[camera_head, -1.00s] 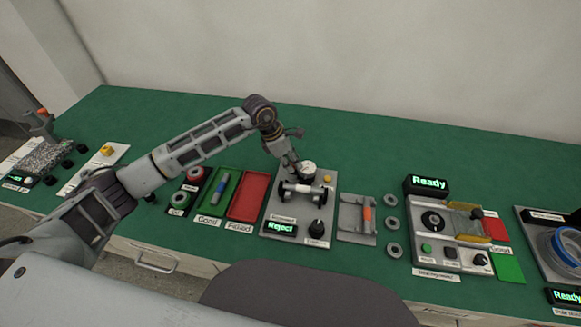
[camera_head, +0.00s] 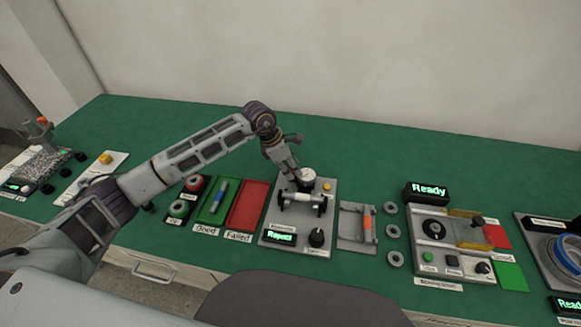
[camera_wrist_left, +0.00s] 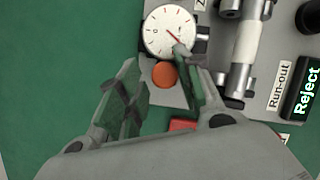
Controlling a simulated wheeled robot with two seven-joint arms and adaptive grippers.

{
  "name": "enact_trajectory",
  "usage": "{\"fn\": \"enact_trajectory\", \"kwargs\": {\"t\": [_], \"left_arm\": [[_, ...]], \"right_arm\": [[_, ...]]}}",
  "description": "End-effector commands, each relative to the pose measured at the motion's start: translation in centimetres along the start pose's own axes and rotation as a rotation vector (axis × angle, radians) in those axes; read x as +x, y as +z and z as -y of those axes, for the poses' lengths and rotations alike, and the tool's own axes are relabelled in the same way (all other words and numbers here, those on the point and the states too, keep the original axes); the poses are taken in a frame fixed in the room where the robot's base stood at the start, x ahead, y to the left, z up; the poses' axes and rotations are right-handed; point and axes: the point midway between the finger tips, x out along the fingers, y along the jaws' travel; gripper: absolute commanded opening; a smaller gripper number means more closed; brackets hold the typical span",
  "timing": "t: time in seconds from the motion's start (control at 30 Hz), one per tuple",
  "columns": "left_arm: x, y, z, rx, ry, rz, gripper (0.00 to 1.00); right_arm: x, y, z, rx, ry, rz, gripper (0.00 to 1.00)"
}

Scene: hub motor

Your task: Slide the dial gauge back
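The dial gauge (camera_head: 308,175) has a round white face and stands at the back of the grey run-out test plate (camera_head: 325,223). In the left wrist view the dial gauge (camera_wrist_left: 168,30) shows a red needle, and an orange round part (camera_wrist_left: 165,75) sits just below it. A metal shaft with dark ends (camera_head: 303,198) lies in front of the gauge. My left gripper (camera_head: 295,176) is at the gauge's left side. In the left wrist view its two fingers (camera_wrist_left: 157,72) are apart, with one overlapping the gauge's lower edge. My right gripper is out of view.
The green "Reject" display (camera_head: 281,237) and a black knob (camera_head: 317,237) are at the plate's front. A red tray (camera_head: 247,207) and green tray (camera_head: 214,203) lie left. The back of the table is clear.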

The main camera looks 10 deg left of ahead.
Motion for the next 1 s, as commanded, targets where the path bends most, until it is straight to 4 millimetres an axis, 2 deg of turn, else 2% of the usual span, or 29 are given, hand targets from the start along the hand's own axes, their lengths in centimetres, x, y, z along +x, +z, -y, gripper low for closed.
{"fn": "enact_trajectory", "kwargs": {"t": [0.03, 0.1, 0.27, 0.47, 1.0], "left_arm": [[0.0, 0.0, 0.0, 0.0, 0.001, 0.001, 0.34], [0.0, 0.0, 0.0, 0.0, 0.0, 0.001, 0.34], [-0.6, 0.0, 0.0, 0.001, 0.001, 0.001, 0.34], [-2.4, 0.0, 0.0, 0.001, 0.001, 0.0, 0.34], [-10.0, -0.1, 0.0, 0.001, 0.002, 0.001, 0.34]], "right_arm": [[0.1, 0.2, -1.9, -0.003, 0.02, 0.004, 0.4], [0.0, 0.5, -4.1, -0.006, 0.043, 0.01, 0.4], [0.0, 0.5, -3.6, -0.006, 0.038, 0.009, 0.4], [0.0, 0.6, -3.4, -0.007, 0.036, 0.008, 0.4], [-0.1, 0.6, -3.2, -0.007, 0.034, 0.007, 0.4]]}}
